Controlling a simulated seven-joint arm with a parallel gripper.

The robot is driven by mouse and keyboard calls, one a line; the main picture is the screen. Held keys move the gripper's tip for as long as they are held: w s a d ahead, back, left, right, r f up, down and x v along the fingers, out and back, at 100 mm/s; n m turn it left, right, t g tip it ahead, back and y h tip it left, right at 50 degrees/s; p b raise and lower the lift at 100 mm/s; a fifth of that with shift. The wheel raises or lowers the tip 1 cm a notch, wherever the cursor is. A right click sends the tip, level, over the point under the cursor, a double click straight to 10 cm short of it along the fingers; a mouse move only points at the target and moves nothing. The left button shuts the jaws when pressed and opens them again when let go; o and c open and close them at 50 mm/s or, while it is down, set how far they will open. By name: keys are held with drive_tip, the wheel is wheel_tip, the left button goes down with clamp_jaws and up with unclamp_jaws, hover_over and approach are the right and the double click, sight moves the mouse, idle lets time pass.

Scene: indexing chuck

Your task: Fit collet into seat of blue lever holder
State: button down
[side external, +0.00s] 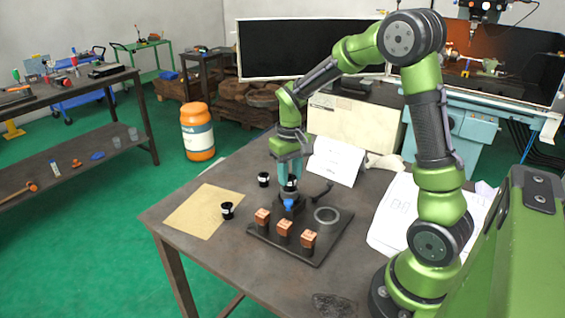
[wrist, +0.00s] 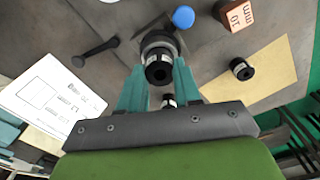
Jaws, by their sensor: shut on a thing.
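My gripper (side external: 290,178) points down over the dark plate, its teal fingers shut on a black collet (wrist: 159,67). The fingers also show in the wrist view (wrist: 158,80), one on each side of the collet. The blue lever holder (side external: 288,210) is directly below, at the plate's far left part. Its blue lever knob (wrist: 183,17) shows beyond the collet in the wrist view. The held collet is upright and over the holder. The collet and fingers hide the seat, so I cannot tell whether the collet is in it or just above it.
Two other black collets stand left of the plate, one near the tan sheet's edge (side external: 227,210), one farther back (side external: 263,179). The plate (side external: 300,254) carries several copper-brown blocks (side external: 285,229), a grey ring (side external: 327,215) and a black lever (side external: 322,191). A white printed card (side external: 338,162) stands behind.

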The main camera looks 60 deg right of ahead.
drive_tip(key=shift+f, duration=0.85)
drive_tip(key=c, duration=0.7)
unclamp_jaws()
wheel_tip(320, 180, up, 17)
